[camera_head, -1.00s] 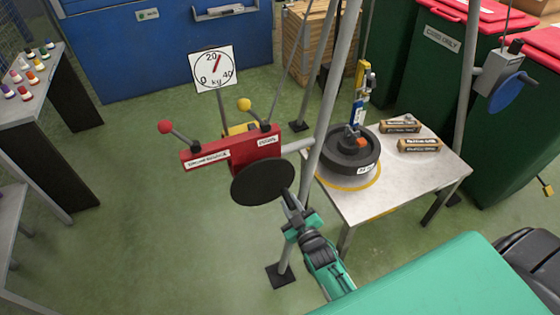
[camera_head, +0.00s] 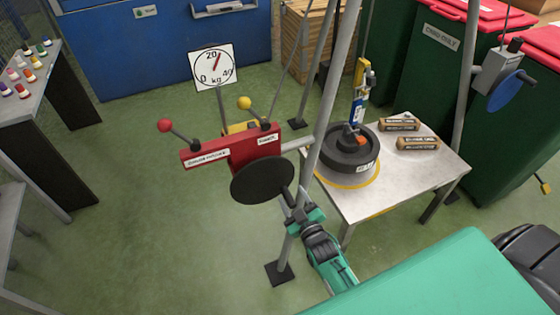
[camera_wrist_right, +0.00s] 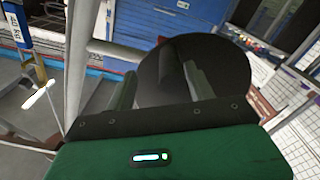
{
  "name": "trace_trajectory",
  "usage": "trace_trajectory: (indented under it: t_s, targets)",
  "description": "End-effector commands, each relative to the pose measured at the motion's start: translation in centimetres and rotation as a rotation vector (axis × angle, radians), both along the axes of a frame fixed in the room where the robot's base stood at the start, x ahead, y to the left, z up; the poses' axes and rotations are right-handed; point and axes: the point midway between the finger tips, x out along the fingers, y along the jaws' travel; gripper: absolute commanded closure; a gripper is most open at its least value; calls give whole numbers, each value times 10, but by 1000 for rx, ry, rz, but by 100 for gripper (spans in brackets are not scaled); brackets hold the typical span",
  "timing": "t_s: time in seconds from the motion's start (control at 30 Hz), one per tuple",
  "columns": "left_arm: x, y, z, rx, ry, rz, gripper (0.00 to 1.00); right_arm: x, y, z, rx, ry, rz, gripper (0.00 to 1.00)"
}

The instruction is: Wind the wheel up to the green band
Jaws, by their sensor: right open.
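A black round disc (camera_head: 262,180) sits on the front of a red box (camera_head: 232,149) with two ball-topped levers. A dark handle sticks out from the disc towards my right gripper (camera_head: 291,197). In the right wrist view, the open fingers (camera_wrist_right: 162,88) stand either side of the dark handle (camera_wrist_right: 172,60), in front of the disc (camera_wrist_right: 215,68); contact is unclear. A heavy dark wheel (camera_head: 350,155) is over the yellow ring on the small table, below a blue and yellow hanging link (camera_head: 361,92). I cannot make out a green band. My left gripper is not in view.
A kg dial (camera_head: 212,67) stands behind the red box, its needle near 20. A grey pole (camera_head: 325,110) rises close beside my right gripper. A blue handwheel (camera_head: 512,91) hangs at right.

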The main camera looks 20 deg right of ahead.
Motion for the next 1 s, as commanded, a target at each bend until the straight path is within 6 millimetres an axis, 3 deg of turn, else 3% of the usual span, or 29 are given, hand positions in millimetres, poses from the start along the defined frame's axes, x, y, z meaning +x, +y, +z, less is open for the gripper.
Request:
trace_trajectory:
  t_s: [0.03,1.0]
  targets:
    - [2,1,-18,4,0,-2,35,-2,1,-15,0,2,0,45]
    - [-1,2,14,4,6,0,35,-77,1,-13,1,6,1,45]
